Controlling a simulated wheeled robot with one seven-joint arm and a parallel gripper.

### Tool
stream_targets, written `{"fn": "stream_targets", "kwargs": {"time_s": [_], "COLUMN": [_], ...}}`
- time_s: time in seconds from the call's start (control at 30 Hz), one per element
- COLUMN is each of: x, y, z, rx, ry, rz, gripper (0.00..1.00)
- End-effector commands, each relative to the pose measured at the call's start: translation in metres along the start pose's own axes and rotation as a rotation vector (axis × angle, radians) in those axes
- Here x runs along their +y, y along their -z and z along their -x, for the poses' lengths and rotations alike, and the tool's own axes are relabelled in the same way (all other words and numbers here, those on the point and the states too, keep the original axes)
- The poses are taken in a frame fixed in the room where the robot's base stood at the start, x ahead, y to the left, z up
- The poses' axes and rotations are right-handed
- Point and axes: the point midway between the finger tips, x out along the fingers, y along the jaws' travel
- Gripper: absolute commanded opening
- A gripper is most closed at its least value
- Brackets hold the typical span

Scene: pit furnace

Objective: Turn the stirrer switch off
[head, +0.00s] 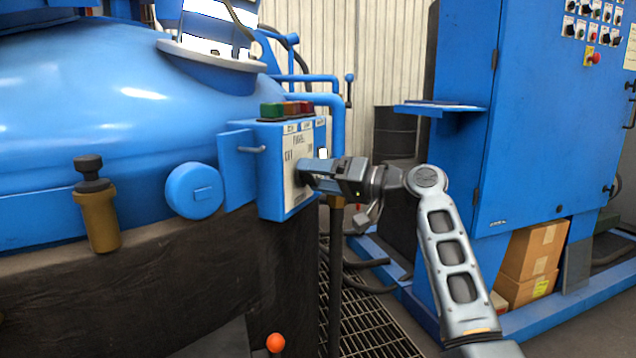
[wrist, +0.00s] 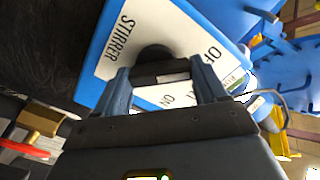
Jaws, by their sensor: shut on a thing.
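The stirrer switch is a black knob (wrist: 155,56) on a white plate marked STIRRER, OFF and ON in the wrist view. The plate is on the face of a blue control box (head: 270,172), seen in the head view. My gripper (head: 308,174) is at that face, coming from the right. In the wrist view my gripper (wrist: 162,82) is shut on the knob's black handle, one finger on each side. A pale mark shows on the handle, but I cannot tell which label it points to. The knob is hidden by my gripper in the head view.
Coloured buttons (head: 286,110) sit on top of the box. A large blue vessel (head: 90,110) is at the left. A blue cabinet (head: 545,130) with a shelf (head: 440,108) stands at the right. A floor grating (head: 365,325) lies between them.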

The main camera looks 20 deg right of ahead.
Motion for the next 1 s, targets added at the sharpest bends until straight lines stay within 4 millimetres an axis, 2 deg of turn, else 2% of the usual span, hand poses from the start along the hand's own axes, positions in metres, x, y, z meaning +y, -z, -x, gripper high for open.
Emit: {"fn": "stream_targets", "kwargs": {"time_s": [0.47, 0.5, 0.77, 1.0], "x": [0.0015, 0.0015, 0.0008, 0.0004], "y": [-0.0034, -0.0035, -0.0017, -0.0007], "z": [-0.0008, -0.0008, -0.0004, 0.001], "rx": [-0.008, -0.007, -0.004, -0.002], "ry": [-0.002, -0.002, -0.001, -0.001], "rz": [0.013, 0.013, 0.013, 0.013], "gripper": [0.41, 0.73, 0.97, 0.97]}}
